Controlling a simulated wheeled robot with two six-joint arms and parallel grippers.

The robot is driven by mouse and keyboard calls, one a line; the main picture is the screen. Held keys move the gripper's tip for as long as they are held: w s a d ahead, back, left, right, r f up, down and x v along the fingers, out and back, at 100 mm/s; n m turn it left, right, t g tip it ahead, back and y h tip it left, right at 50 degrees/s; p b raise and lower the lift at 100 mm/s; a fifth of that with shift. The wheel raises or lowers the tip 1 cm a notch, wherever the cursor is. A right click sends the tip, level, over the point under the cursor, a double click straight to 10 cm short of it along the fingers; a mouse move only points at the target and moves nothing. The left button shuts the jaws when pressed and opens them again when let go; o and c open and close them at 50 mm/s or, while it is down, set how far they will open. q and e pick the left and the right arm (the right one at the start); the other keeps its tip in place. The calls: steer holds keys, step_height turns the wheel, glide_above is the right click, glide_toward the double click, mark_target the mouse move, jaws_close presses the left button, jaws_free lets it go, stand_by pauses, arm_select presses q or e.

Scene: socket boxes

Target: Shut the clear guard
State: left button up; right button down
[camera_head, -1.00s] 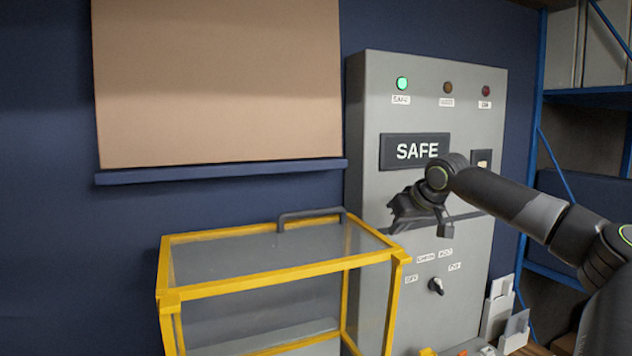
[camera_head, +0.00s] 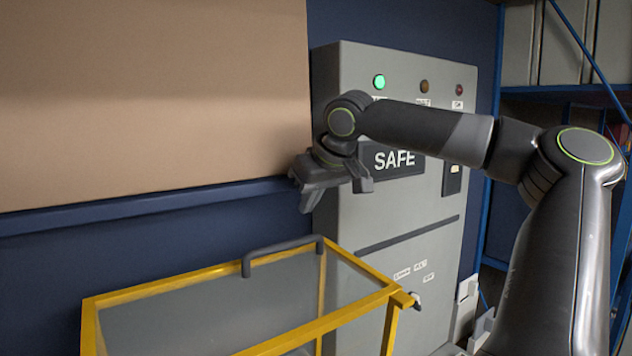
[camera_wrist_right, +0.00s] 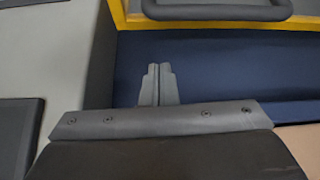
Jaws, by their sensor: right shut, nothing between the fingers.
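The clear guard (camera_head: 200,318) has a yellow frame and see-through panels, in the lower left of the head view. Its dark bar handle (camera_head: 283,252) stands at the back edge of the top. I cannot tell surely how far the guard is open. My right gripper (camera_head: 308,203) is above and behind the handle, apart from it, shut and empty. In the right wrist view the closed fingertips (camera_wrist_right: 158,70) point toward the handle (camera_wrist_right: 216,10) and the yellow frame edge (camera_wrist_right: 220,24), with a gap between. My left gripper is not in view.
A grey control cabinet (camera_head: 345,215) stands behind and right of the guard, with a SAFE display (camera_head: 395,160) and a lit green lamp (camera_head: 379,82). A brown board (camera_head: 140,100) with a blue ledge (camera_head: 150,207) is on the wall. Blue shelving (camera_head: 550,92) is at the right.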

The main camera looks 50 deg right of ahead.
mark_target(315, 235)
steer(key=p+x, duration=0.1)
steer(key=x, duration=0.3)
steer(key=shift+w, duration=0.15)
steer(key=shift+s+a+b, duration=0.15)
steer(key=shift+s+b, duration=0.25)
steer(key=shift+s+a+b, duration=0.1)
steer(key=shift+s+b, duration=0.25)
steer(key=shift+s, duration=0.05)
steer(key=shift+s+f+b, duration=0.1)
steer(key=shift+f+b, duration=0.1)
steer(key=shift+b, duration=0.1)
steer(key=shift+s+f+b, duration=0.25)
steer(key=shift+s+b, duration=0.15)
steer(key=shift+b, duration=0.55)
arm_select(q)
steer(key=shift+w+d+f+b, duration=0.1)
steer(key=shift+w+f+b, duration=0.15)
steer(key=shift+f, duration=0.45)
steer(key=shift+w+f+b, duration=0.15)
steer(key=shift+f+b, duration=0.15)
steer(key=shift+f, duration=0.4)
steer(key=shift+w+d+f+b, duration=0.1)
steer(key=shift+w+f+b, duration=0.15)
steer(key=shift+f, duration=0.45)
arm_select(e)
steer(key=shift+s+a+r, duration=0.1)
steer(key=shift+s+a, duration=0.1)
steer(key=shift+s, duration=0.5)
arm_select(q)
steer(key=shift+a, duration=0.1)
